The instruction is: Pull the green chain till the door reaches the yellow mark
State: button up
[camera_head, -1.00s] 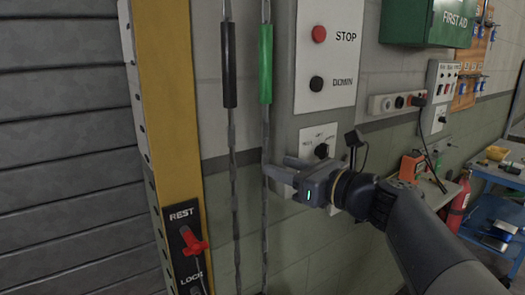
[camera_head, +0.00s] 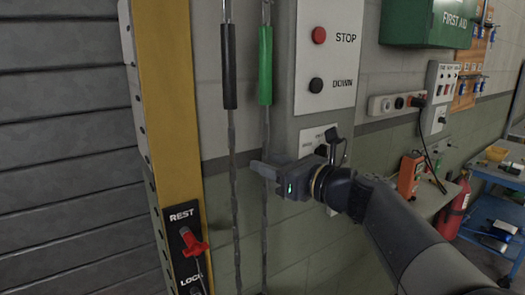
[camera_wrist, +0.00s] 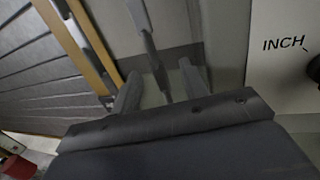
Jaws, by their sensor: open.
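The green chain, a grey chain with a green sleeve (camera_head: 265,65), hangs in front of the wall, right of a chain with a black sleeve (camera_head: 229,80). My gripper (camera_head: 263,164) is open at the grey links below the green sleeve. In the wrist view a grey chain (camera_wrist: 160,78) runs between the two spread fingers (camera_wrist: 160,86), with no clear contact. The slatted grey door (camera_head: 65,150) fills the left of the head view. I cannot make out a separate yellow mark; the door's upper and lower edges are out of view.
A yellow post (camera_head: 168,110) carries a REST/LOCK plate with a red lever (camera_head: 192,243). A control box with STOP and DOWN buttons (camera_head: 325,60) stands close right of the chain. A blue cart (camera_head: 490,225) and fire extinguisher (camera_head: 455,208) are farther right.

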aim_at(271, 46)
jog(key=shift+x, duration=1.05)
notch_tip(271, 46, up, 23)
jog(key=p, duration=1.7)
jog(key=shift+s+d+f+p, duration=0.1)
jog(key=shift+d+f+p, duration=0.1)
jog(key=shift+p, duration=0.1)
jog(key=b+v, duration=0.3)
jog(key=v, duration=0.7)
jog(key=shift+s+d+f, duration=0.25)
jog(key=shift+s+f, duration=0.05)
